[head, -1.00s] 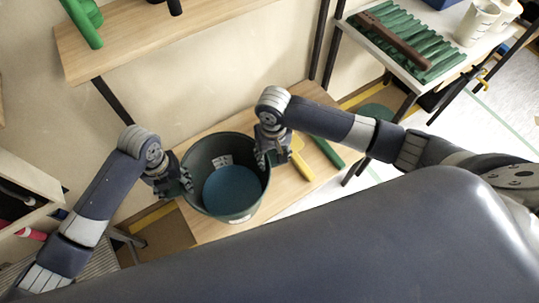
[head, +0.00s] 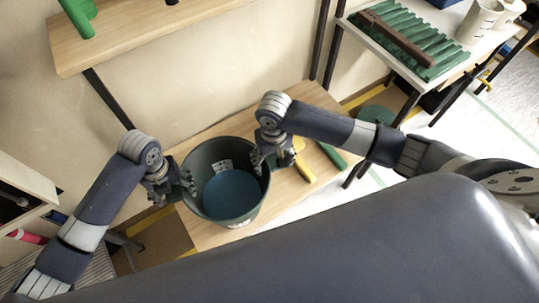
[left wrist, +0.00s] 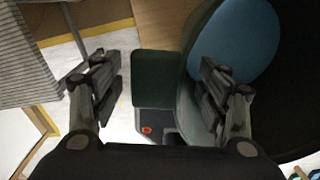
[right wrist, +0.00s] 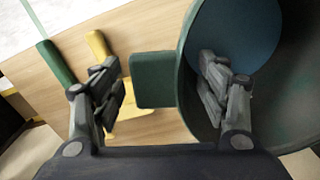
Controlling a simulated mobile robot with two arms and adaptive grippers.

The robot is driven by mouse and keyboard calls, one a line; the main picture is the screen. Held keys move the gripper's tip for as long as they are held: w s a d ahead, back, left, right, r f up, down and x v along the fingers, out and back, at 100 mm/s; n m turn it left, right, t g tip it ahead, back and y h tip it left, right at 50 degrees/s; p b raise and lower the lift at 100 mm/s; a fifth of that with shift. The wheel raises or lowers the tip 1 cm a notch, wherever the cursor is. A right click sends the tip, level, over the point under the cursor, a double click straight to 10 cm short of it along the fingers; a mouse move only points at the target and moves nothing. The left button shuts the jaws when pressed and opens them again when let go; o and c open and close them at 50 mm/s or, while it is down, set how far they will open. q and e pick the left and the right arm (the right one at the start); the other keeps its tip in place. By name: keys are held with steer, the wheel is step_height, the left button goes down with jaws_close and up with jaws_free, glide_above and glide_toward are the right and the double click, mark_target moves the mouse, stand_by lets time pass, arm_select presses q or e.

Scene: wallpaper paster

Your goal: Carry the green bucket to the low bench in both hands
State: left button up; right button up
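The green bucket (head: 240,208), with a blue surface inside, appears to stand upright on the wooden low bench (head: 285,195); its base is hidden. My left gripper (head: 184,184) is at its left rim and my right gripper (head: 265,158) at its right rim. In the left wrist view, the open fingers (left wrist: 162,88) stand wide apart on either side of a green side tab (left wrist: 155,75). In the right wrist view, the open fingers (right wrist: 162,85) likewise flank the other tab (right wrist: 152,80). One finger of each gripper overlaps the bucket's opening.
A yellow-handled tool (head: 304,166) and a green bar (head: 331,156) lie on the bench right of the bucket. A wooden shelf (head: 150,35) is above left. A side table (head: 440,78) with green corrugated sheet and white cups stands right.

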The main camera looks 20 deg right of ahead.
arm_select(q)
steer(key=shift+r, duration=0.15)
arm_select(e)
steer(key=shift+a+r, duration=0.1)
arm_select(q)
step_height(320, 180, up, 12)
arm_select(e)
step_height(320, 180, up, 12)
stand_by(0.7)
arm_select(q)
steer(key=shift+f, duration=0.2)
